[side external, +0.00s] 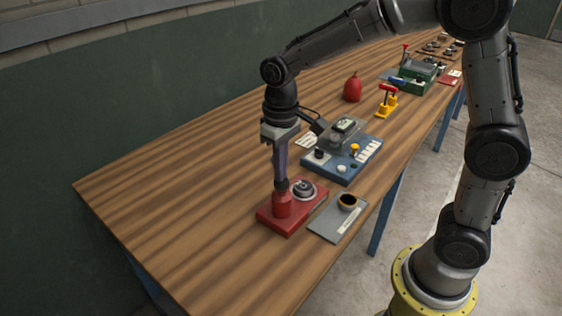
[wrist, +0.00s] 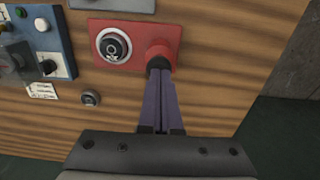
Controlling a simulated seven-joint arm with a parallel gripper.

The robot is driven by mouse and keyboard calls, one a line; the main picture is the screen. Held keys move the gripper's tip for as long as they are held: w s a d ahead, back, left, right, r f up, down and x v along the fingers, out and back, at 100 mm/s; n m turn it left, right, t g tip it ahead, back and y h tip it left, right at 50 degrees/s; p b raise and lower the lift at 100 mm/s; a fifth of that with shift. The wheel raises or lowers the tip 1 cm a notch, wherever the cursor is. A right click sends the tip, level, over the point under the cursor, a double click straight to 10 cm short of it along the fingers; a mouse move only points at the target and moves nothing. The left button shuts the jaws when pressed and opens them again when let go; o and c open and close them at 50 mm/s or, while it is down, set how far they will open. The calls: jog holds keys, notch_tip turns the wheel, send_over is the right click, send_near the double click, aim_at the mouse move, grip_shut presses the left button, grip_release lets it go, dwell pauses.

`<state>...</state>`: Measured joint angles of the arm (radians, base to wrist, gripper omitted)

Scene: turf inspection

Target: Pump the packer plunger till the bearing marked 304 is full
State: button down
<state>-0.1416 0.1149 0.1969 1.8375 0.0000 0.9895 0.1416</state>
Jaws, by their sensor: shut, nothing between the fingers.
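The packer is a red base (side external: 268,218) with a red upright cylinder (side external: 283,206) near the table's edge. A round metal bearing (side external: 303,187) sits on the base beside the cylinder; it also shows in the wrist view (wrist: 115,46). No number 304 is readable, and I cannot tell how full the bearing is. My gripper (side external: 282,186) points down with its fingers together and empty, the tips at the cylinder's top. In the wrist view the fingertips (wrist: 158,66) meet the red cylinder (wrist: 157,53); whether they touch the plunger is unclear.
A loose bearing (wrist: 90,98) lies on the wood near a small label card (wrist: 42,91). A grey plate (side external: 325,223) with a dark-rimmed cup (side external: 347,201) is beside the packer. A blue instrument board (side external: 345,177) stands behind. The table's left part is clear.

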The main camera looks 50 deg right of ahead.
jog(key=shift+s+f, duration=0.1)
jog(key=shift+f, duration=0.3)
notch_tip(320, 180, up, 15)
jog(key=shift+f, duration=0.2)
jog(key=shift+r, duration=0.1)
dwell(1.3)
jog(key=shift+r, duration=0.85)
notch_tip(320, 180, down, 14)
jog(key=shift+f, duration=0.1)
